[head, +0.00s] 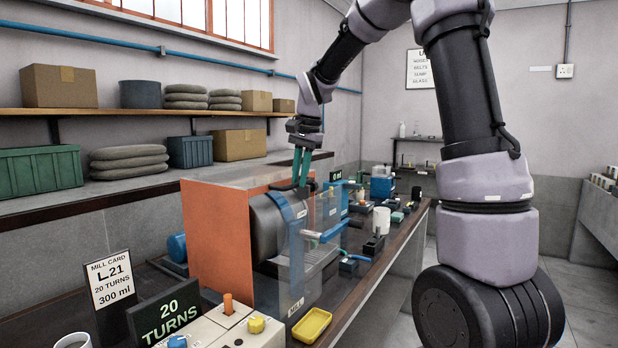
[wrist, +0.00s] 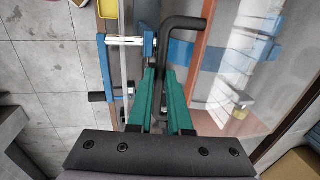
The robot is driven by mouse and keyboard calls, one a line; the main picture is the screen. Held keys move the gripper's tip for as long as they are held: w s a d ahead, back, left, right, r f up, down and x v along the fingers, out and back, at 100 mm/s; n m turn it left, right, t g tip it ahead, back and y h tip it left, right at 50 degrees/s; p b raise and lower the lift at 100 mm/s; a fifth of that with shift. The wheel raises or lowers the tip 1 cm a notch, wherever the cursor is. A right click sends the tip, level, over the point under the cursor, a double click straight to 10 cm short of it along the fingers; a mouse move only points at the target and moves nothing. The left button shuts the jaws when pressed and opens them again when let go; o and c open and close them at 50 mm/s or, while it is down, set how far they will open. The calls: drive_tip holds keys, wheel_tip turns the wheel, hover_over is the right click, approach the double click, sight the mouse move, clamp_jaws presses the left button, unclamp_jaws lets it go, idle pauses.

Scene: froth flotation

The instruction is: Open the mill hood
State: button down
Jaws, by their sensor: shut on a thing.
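The mill hood (head: 266,178) is a clear box-like cover with an orange end panel (head: 216,235). It appears down over the dark mill drum (head: 266,222), which has a blue band. My gripper (head: 301,182) reaches down from above to the hood's top edge. In the wrist view its two green fingers (wrist: 160,72) are shut on a black bent handle (wrist: 185,22) at the hood. The handle's lower part is hidden between the fingers. The hood's clear panel (wrist: 252,95) lies to the right of the fingers there.
A blue crank-like arm (head: 334,230) sticks out at the mill's front. A yellow tray (head: 312,325) and the mill card (head: 110,283) stand nearer. A white cup (head: 381,219) and small equipment stand farther along the bench. A shelf (head: 150,112) with boxes runs along the wall.

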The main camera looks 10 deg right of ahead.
sight(231, 171)
drive_tip(key=w+a, duration=1.8)
drive_tip(key=shift+w+a, duration=0.25)
drive_tip(key=c, duration=0.8)
unclamp_jaws()
drive_tip(key=shift+c, duration=0.2)
wheel_tip(231, 171, up, 11)
drive_tip(key=s+d, duration=0.1)
drive_tip(key=shift+s+d+f, duration=0.2)
drive_tip(key=shift+s+d, duration=0.05)
